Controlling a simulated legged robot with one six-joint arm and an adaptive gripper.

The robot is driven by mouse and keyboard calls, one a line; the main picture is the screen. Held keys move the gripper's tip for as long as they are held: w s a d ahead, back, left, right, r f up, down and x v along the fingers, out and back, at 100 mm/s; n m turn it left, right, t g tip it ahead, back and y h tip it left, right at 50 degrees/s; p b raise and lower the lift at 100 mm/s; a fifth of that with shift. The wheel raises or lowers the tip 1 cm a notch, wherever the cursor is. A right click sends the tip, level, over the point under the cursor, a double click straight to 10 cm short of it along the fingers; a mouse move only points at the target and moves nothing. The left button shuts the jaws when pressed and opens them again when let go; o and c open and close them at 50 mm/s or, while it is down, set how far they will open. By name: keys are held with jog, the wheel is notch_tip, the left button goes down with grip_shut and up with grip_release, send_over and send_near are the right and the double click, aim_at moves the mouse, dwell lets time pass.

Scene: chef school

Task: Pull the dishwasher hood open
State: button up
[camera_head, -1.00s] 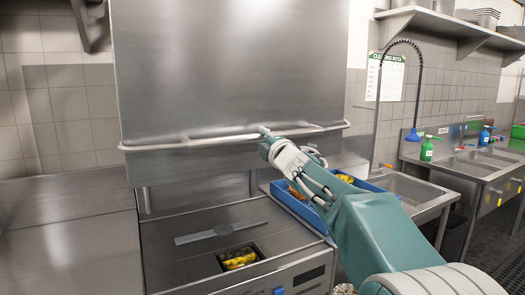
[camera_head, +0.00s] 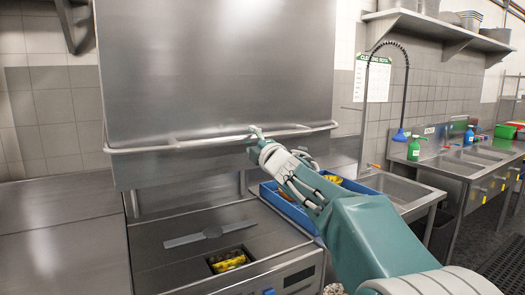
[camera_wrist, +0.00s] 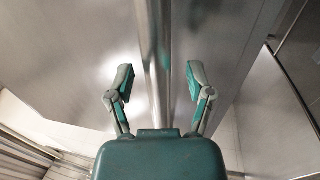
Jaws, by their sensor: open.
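The dishwasher hood (camera_head: 215,70) is a large steel box in the head view. It stands raised, with a gap between its lower edge and the machine's top. A long bar handle (camera_head: 190,142) runs along its lower front. My gripper (camera_head: 256,132) is at the handle, right of its middle. In the wrist view my gripper (camera_wrist: 158,85) is open, with one finger on each side of the handle bar (camera_wrist: 158,50). The fingers are apart from the bar there. Whether a fingertip touches it is hard to tell.
Under the hood, the dishwasher bed (camera_head: 160,262) has a flat spray arm (camera_head: 210,235) and a recess with yellow items (camera_head: 228,260). A blue tray (camera_head: 285,205) sits right of it. Sinks (camera_head: 400,188) stand further right. A steel counter (camera_head: 60,240) is at left.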

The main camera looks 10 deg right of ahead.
jog(key=v, duration=1)
jog(key=shift+s, duration=0.35)
jog(key=shift+f, duration=0.15)
jog(key=s+a+f+m+g+h, duration=0.1)
jog(key=s+f+m+g+h, duration=0.1)
jog(key=s+f+m+g, duration=0.5)
jog(key=s+a+f+m+g+h, duration=0.1)
jog(key=s+f+m+g+h, duration=0.2)
jog(key=s+f+m, duration=1.1)
jog(key=s+f+g, duration=0.3)
jog(key=s+f, duration=0.2)
jog(key=s, duration=0.5)
jog(key=shift+g+h, duration=0.3)
jog(key=shift+g, duration=0.1)
